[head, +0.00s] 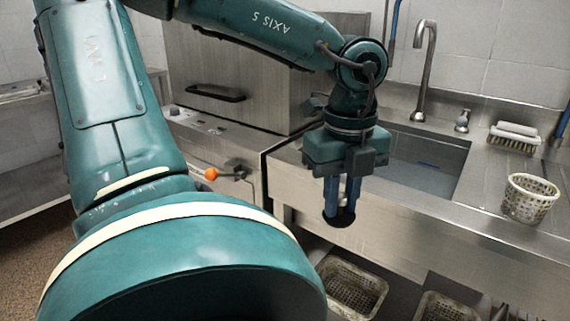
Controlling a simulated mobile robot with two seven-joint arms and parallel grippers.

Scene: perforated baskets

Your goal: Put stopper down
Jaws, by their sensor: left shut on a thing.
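My left gripper (342,205) points down, with its two blue fingers shut on a dark, round stopper (340,220). The stopper is held in the air in front of the sink's steel front, near the left end of the sink (425,172). The fingers hide the upper part of the stopper. My right gripper is not in view.
A perforated basket (530,198) and a brush (515,135) stand on the steel counter (492,185) right of the sink. A tap (425,70) rises behind the sink. More perforated baskets (352,290) sit below. A steel box-like machine (230,80) stands left.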

